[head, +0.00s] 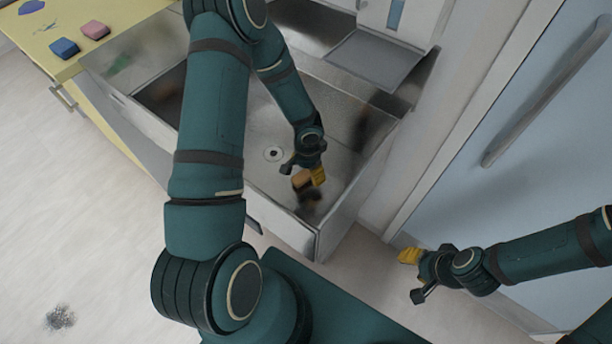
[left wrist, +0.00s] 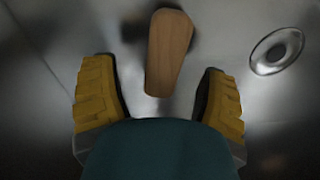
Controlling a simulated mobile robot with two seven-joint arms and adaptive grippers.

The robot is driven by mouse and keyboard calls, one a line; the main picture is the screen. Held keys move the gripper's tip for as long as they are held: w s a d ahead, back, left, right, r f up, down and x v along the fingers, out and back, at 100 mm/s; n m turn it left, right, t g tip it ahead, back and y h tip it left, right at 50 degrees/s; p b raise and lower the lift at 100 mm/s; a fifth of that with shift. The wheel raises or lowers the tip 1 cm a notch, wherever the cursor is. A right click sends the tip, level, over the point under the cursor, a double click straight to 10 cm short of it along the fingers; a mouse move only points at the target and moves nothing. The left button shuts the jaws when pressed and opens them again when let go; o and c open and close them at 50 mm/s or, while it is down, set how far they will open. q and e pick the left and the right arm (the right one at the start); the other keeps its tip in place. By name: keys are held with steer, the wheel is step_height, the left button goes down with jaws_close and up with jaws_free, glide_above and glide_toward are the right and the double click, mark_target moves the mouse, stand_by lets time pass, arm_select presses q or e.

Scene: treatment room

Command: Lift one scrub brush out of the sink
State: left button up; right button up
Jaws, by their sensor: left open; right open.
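The metal sink (head: 255,122) is in the middle of the head view. A scrub brush with a wooden body (head: 301,180) is in its near right part, partly hidden by my left gripper. In the left wrist view the tan wooden part (left wrist: 168,50) lies above the sink floor between and ahead of the yellow fingers, with clear gaps on both sides. My left gripper (head: 304,172) is open, down in the sink at the brush; it also shows in the left wrist view (left wrist: 162,95). My right gripper (head: 414,276) is open and empty, outside the sink to the right.
The drain (head: 273,153) is left of the brush. A blue sponge (head: 64,48) and a pink sponge (head: 95,30) lie on the yellow counter (head: 125,14) at the back left. A wall and a pale blue door (head: 500,205) stand close on the right. The floor at left is open.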

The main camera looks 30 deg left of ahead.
mark_target(306, 174)
arm_select(q)
steer(key=f, duration=0.3)
steer(key=shift+s+a+f+b, duration=0.15)
steer(key=shift+a+f+b, duration=0.05)
steer(key=shift+a+b, duration=0.15)
steer(key=shift+d, duration=0.1)
jaws_close()
